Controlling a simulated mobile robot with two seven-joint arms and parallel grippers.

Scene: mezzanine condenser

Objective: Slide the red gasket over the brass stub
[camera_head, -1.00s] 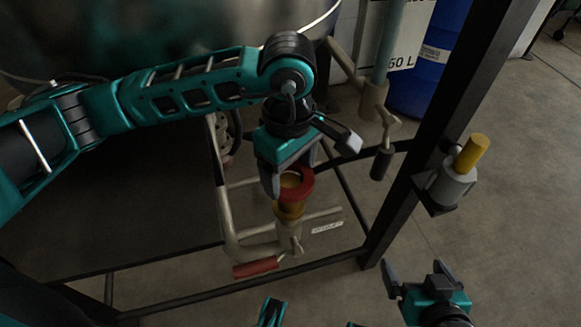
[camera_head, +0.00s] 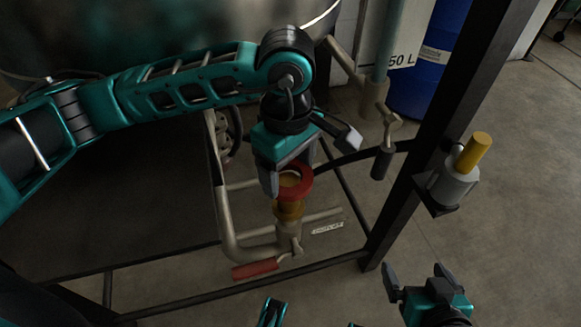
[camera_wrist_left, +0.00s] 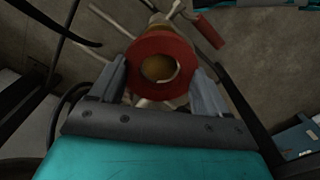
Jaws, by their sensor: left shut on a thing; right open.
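The red gasket (camera_head: 304,187) is a thick ring held at the top end of the upright brass stub (camera_head: 288,212). My left gripper (camera_head: 289,177) is shut on the gasket from above. In the left wrist view the gasket (camera_wrist_left: 160,46) sits between the two fingers of my left gripper (camera_wrist_left: 160,82), and brass shows through its hole, roughly centred. I cannot tell whether the ring is around the stub's tip or just above it. My right gripper (camera_head: 417,279) is open and empty at the lower right, well away from the stub.
Below the stub is a pale pipe with a valve and red handle (camera_head: 255,269). A dark frame post (camera_head: 437,140) stands to the right, carrying a grey holder with a yellow cylinder (camera_head: 474,151). A black-handled valve (camera_head: 382,163) hangs nearby. A blue drum (camera_head: 430,75) stands behind.

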